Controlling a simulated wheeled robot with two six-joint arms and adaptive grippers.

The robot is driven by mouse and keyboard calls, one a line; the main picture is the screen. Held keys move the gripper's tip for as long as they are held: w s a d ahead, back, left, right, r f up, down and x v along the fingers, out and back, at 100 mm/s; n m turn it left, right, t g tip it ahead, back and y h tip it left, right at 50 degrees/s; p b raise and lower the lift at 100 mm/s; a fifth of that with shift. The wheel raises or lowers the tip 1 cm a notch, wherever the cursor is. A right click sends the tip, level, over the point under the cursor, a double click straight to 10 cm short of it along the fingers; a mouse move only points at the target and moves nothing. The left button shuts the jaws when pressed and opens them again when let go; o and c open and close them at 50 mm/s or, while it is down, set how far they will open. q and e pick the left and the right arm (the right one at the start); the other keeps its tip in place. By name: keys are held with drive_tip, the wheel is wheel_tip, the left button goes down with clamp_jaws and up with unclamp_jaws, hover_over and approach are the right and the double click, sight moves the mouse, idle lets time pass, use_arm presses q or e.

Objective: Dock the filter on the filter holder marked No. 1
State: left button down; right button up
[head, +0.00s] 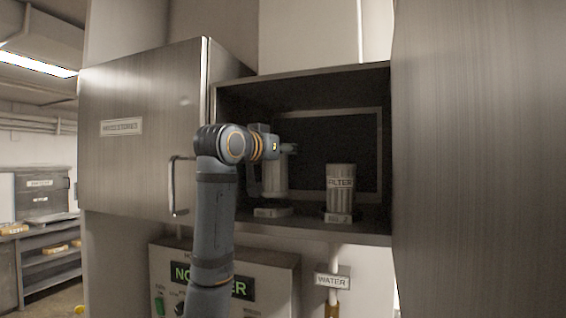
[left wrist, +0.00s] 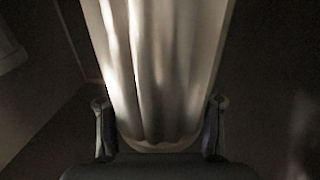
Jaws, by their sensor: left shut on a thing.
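My left gripper (head: 289,148) is inside the open cabinet and shut on a pale cylindrical filter (head: 274,180). In the left wrist view the filter (left wrist: 160,70) fills the middle, with a finger of the gripper (left wrist: 160,128) on each side. The held filter looks upright, directly above or on the left filter holder (head: 272,212); I cannot tell whether they touch. My arm hides part of it. A second filter (head: 341,178), labelled FILTER, stands upright on the right holder (head: 339,217). The small holder labels are too small to read. My right gripper is not in view.
The metal cabinet (head: 300,83) has its door (head: 140,150) open to the left, with a handle (head: 178,185) near my arm. A tall metal panel (head: 480,160) closes off the right. Below are a control box (head: 270,265) and a WATER sign (head: 332,281).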

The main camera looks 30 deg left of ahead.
sight(267, 167)
use_arm(q)
wheel_tip(267, 167, down, 3)
drive_tip(key=shift+r+p, duration=0.15)
drive_tip(key=shift+p, duration=0.65)
drive_tip(key=shift+a+f, duration=0.25)
drive_tip(key=shift+f, duration=0.1)
drive_tip(key=c, duration=1.1)
unclamp_jaws()
drive_tip(key=o, duration=0.6)
drive_tip(key=shift+d, duration=0.25)
drive_tip(key=shift+a, duration=0.1)
drive_tip(key=shift+s+f+b, duration=0.1)
drive_tip(key=shift+s+b, duration=0.1)
drive_tip(key=shift+b, duration=0.1)
drive_tip(key=s+b, duration=0.2)
drive_tip(key=s, duration=0.1)
drive_tip(key=s+b, duration=0.2)
drive_tip(key=shift+s+d+f, duration=0.1)
drive_tip(key=shift+d+f, duration=0.1)
drive_tip(key=shift+d, duration=0.05)
drive_tip(key=s, duration=0.2)
drive_tip(key=s+b, duration=0.1)
drive_tip(key=s, duration=0.1)
drive_tip(key=s+b, duration=0.1)
drive_tip(key=s, duration=0.1)
drive_tip(key=shift+s+d+r, duration=0.2)
drive_tip(key=shift+d+r, duration=0.05)
drive_tip(key=shift+r, duration=0.05)
